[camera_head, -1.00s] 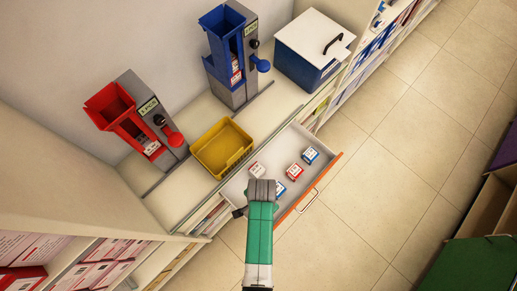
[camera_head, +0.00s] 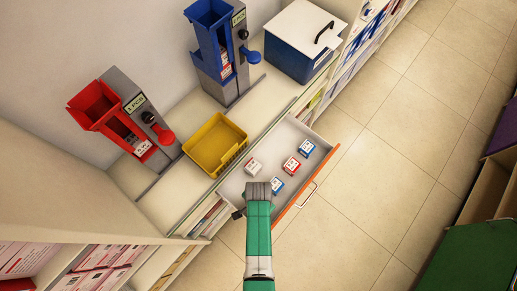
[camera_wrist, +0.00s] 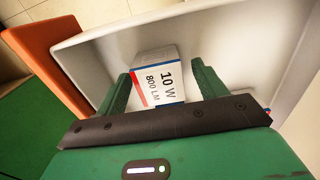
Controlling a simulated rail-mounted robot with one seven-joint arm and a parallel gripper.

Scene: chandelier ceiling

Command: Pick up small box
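Several small boxes lie in the open drawer (camera_head: 236,185). They are a white box (camera_head: 254,166), a red-and-white box (camera_head: 291,166) and blue-and-white boxes at the far end (camera_head: 306,148) and nearer (camera_head: 277,186). My gripper (camera_head: 258,187) is over the near end of the drawer. In the wrist view, my gripper (camera_wrist: 164,82) is open. A white small box (camera_wrist: 158,68) marked "10 W 800 LM", with red and blue stripes, shows between its two green fingers. A gap shows on the left; whether the right finger touches it is unclear. The dark gripper edge hides its lower part.
A yellow bin (camera_head: 215,147) stands on the counter beside the drawer. Red (camera_head: 128,118) and blue (camera_head: 222,50) dispensers and a blue box with a white lid (camera_head: 303,42) stand behind. The drawer has an orange front (camera_head: 328,166). Tiled floor is open at right.

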